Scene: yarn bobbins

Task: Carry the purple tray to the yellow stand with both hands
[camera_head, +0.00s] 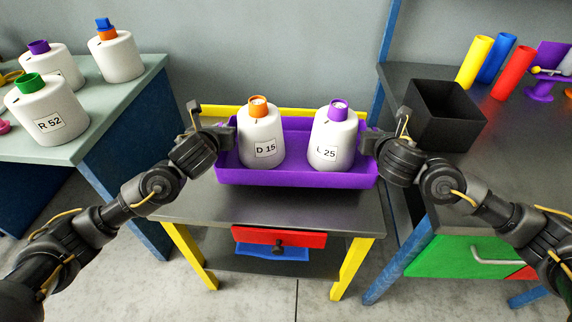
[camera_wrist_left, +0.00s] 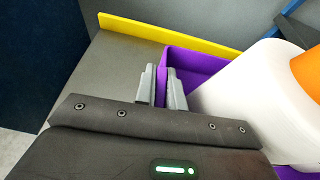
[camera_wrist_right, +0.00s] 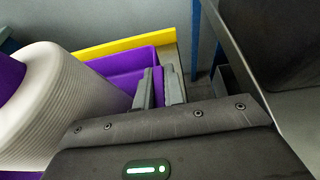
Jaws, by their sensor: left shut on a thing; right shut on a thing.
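The purple tray (camera_head: 295,179) is over the grey top of the yellow stand (camera_head: 270,209), level and near its back yellow rim. I cannot tell whether its base touches the top. It carries two upright white bobbins: D 15 (camera_head: 261,145) with an orange cap and L 25 (camera_head: 333,145) with a purple cap. My left gripper (camera_head: 228,138) is shut on the tray's left wall, as the left wrist view shows (camera_wrist_left: 162,84). My right gripper (camera_head: 369,141) is shut on the right wall, as the right wrist view shows (camera_wrist_right: 159,88).
A pale green table (camera_head: 110,125) at left holds several bobbins. At right, a grey table (camera_head: 480,165) holds a black box (camera_head: 450,118) and coloured tubes (camera_head: 474,62). The stand has a red drawer (camera_head: 279,237) below. The stand's front strip is bare.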

